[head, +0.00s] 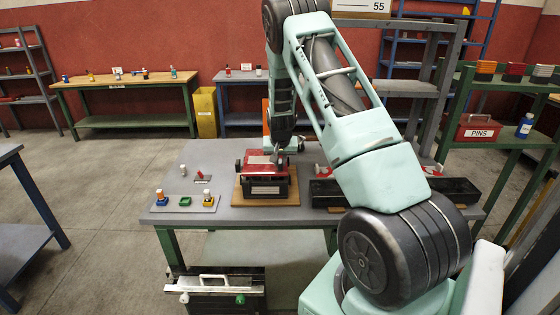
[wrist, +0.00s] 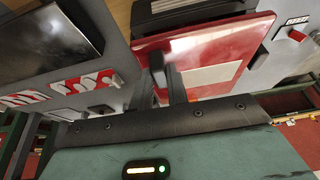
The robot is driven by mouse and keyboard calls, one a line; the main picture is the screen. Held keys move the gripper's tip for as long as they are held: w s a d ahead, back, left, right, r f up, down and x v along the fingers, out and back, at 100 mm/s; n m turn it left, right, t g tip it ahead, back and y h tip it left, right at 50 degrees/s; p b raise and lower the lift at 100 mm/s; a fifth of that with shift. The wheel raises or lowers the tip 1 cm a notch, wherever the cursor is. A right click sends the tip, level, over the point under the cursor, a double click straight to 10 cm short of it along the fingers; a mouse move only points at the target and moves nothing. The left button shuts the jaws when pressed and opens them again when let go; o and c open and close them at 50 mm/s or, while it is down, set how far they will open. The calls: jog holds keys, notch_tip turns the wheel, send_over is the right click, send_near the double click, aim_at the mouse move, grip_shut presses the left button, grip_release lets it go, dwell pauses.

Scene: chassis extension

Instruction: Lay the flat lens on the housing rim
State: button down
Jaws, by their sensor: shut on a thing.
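The flat lens looks to be the red, glossy plate with a pale panel that fills the top of the wrist view (wrist: 245,38). It also shows in the head view (head: 258,159) on or just above the dark housing (head: 265,188), which sits on a wooden board (head: 238,196). My gripper (wrist: 168,80) is shut on the lens near its edge. In the head view my gripper (head: 276,150) is directly over the housing, partly hidden by my arm. Whether the lens touches the rim I cannot tell.
The grey table (head: 225,215) holds small coloured pieces (head: 185,201) at front left and a long black tray (head: 460,190) at right, partly behind my arm. A dark case (head: 225,285) stands below the front edge. The table's left back is mostly clear.

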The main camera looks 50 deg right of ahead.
jog(key=shift+f+b, duration=0.95)
jog(key=shift+f, duration=0.2)
dwell(0.4)
jog(key=c, duration=1.3)
grip_release()
jog(key=shift+r, duration=0.1)
jog(key=b+v, duration=0.3)
jog(key=v, duration=1.4)
jog(key=shift+b, duration=0.4)
jog(key=shift+a, duration=0.1)
